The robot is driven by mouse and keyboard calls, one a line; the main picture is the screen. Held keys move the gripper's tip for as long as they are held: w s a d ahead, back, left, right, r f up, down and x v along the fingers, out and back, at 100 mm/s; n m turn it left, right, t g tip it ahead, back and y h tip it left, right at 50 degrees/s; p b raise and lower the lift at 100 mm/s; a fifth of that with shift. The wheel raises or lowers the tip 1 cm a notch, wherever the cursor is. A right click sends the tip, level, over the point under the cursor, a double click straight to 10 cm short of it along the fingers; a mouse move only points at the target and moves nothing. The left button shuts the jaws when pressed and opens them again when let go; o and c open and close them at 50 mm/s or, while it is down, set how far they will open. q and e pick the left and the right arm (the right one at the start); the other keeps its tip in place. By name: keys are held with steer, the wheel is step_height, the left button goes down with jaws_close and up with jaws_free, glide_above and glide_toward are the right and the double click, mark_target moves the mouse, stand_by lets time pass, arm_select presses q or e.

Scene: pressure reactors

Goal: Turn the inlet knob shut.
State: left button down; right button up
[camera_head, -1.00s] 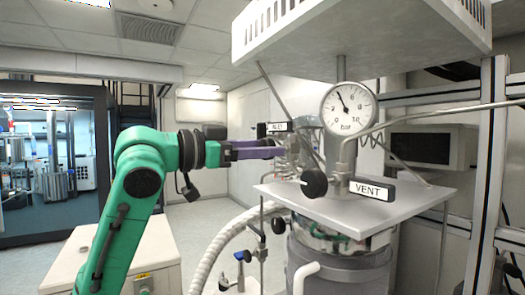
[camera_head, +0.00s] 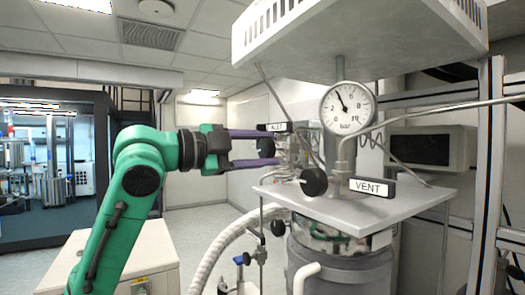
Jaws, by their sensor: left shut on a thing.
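The black inlet knob (camera_head: 266,147) is in the middle of the head view, just below the INLET label (camera_head: 271,127). My left gripper (camera_head: 262,148) reaches in from the left, level. Its two purple fingers show one above the other, shut on the inlet knob between their tips. The fingers partly hide the knob and the fitting behind it. My right gripper is not in view.
A second black knob (camera_head: 313,181) is close by, beside the VENT label (camera_head: 370,187), above the metal plate (camera_head: 400,204). A pressure gauge (camera_head: 348,107) stands behind. Thin pipes and a ribbed hose (camera_head: 225,245) crowd the reactor.

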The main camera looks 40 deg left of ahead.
arm_select(q)
steer(key=shift+m, duration=1.5)
steer(key=shift+c, duration=1.3)
jaws_free()
steer(key=shift+s+a+f+b, duration=0.1)
steer(key=shift+s+f+b, duration=0.05)
steer(key=shift+s+b, duration=0.3)
steer(key=b+v, duration=0.4)
steer(key=v, duration=0.9)
steer(key=shift+s, duration=0.35)
